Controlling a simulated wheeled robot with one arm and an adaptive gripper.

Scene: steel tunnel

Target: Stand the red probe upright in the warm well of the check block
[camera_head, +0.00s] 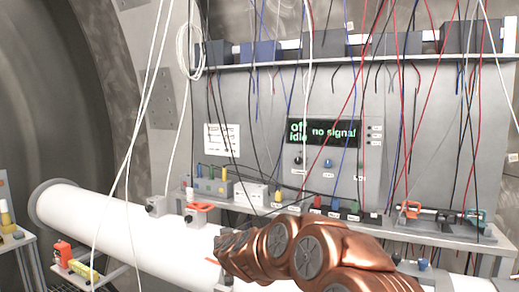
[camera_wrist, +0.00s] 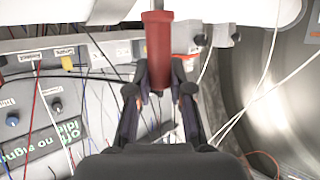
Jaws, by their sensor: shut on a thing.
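In the wrist view my gripper (camera_wrist: 160,88) is shut on the red probe (camera_wrist: 158,45), a red cylinder with a wider collar at its far end. The fingers sit on both sides of its near part. In the head view my copper arm hides most of the gripper, and only a thin red-orange bit shows at the arm's left end. A grey block (camera_head: 213,187) with small coloured pieces on top stands on the shelf below the panel. It may be the check block, but its wells and labels are too small to tell.
A panel with a display (camera_head: 325,132) reads "off idle" and "no signal". A white box (camera_head: 250,193) and red, blue and green connectors stand on the bench shelf. Many loose cables hang in front. A large white pipe (camera_head: 130,228) runs below. Orange-handled tools (camera_head: 410,210) lie at right.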

